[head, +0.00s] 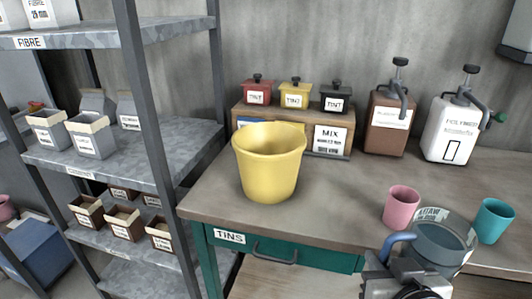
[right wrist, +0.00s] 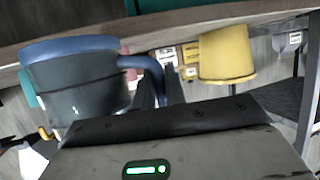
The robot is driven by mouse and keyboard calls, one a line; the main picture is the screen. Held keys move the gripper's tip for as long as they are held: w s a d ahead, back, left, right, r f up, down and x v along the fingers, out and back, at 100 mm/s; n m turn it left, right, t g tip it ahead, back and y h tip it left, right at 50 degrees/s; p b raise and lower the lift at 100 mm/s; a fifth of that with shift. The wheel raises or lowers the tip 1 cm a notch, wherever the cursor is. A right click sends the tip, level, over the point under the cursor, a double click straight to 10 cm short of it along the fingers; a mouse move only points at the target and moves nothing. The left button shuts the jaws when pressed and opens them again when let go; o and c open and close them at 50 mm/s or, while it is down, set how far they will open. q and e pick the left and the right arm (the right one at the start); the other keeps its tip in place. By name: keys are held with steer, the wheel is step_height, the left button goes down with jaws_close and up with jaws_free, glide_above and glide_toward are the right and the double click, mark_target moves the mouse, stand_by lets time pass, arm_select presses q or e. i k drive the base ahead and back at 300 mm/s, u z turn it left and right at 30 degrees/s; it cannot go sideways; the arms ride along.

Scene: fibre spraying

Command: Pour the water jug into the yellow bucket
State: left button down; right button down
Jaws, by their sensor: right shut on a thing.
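The yellow bucket (head: 268,170) stands upright on the workbench, left of centre in the head view. It also shows in the right wrist view (right wrist: 226,54). The water jug (head: 443,243) is a clear, bluish container with a label and a blue handle, at the lower right of the head view. My right gripper (head: 398,262) is shut on its handle, and the jug's body fills the left of the right wrist view (right wrist: 80,88). The jug is well to the right of the bucket and apart from it. My left gripper is not in view.
A pink cup (head: 401,207) and a teal cup (head: 493,220) stand near the jug. Tint tins and a MIX box (head: 332,139) are behind the bucket. Brown (head: 387,125) and white (head: 450,130) pump containers stand at the back right. A metal shelf (head: 100,165) is at left.

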mark_target(269, 164)
steer(key=i, duration=0.2)
steer(key=k, duration=0.5)
steer(key=u, duration=2.1)
steer(key=i, duration=0.45)
steer(key=z, duration=2.1)
steer(key=i, duration=0.5)
steer(key=u, duration=0.05)
